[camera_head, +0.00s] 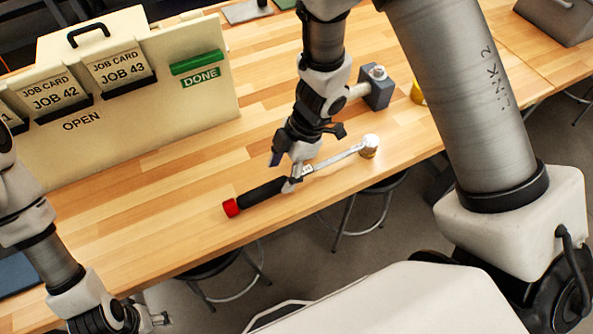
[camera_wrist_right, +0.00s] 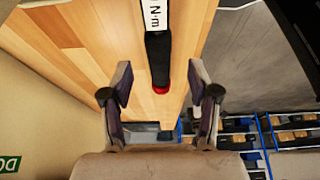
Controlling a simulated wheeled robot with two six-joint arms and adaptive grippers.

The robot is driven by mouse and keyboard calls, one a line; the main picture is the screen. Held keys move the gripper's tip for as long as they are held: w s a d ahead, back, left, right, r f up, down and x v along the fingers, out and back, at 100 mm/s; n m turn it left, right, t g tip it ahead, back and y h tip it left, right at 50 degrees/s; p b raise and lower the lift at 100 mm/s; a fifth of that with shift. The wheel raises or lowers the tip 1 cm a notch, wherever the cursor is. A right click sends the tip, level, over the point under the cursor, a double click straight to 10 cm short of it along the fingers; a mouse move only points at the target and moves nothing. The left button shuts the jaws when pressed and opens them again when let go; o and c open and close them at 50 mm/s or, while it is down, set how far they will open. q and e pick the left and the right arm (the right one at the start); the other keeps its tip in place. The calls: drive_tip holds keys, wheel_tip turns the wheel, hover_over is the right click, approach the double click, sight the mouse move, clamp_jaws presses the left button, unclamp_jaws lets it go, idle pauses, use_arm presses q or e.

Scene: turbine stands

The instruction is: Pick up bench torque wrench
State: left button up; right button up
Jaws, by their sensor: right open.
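The bench torque wrench (camera_head: 262,192) lies on the wooden bench, with a black grip, a red end cap, a silver shaft and a round head at upper right. My right gripper (camera_head: 284,172) is open over it, close to where the grip meets the shaft. In the right wrist view the wrench's black grip and white "N·m" label (camera_wrist_right: 157,45) show between and beyond the open fingers of the right gripper (camera_wrist_right: 160,85). Whether any finger touches it I cannot tell. My left gripper (camera_head: 150,319) is low at the left, away from the wrench; its jaw state is unclear.
A cream job-card board (camera_head: 140,130) with cards and a green "DONE" label stands on the bench at left. A grey block (camera_head: 377,92) with a silver fitting and a partly hidden yellow object (camera_head: 417,92) lie beyond the wrench. Stools stand under the bench's front edge.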

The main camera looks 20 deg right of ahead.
sight(277, 183)
drive_tip(key=x, duration=0.4)
drive_tip(key=shift+w+f, duration=0.1)
drive_tip(key=shift+f, duration=0.2)
drive_tip(key=shift+w+f, duration=0.15)
drive_tip(key=shift+s, duration=0.2)
drive_tip(key=shift+c, duration=1.4)
drive_tip(key=shift+s+r, duration=0.1)
drive_tip(key=shift+r, duration=0.1)
drive_tip(key=c, duration=0.5)
use_arm(q)
drive_tip(key=shift+w+f, duration=0.15)
drive_tip(key=shift+f, duration=0.25)
use_arm(e)
clamp_jaws()
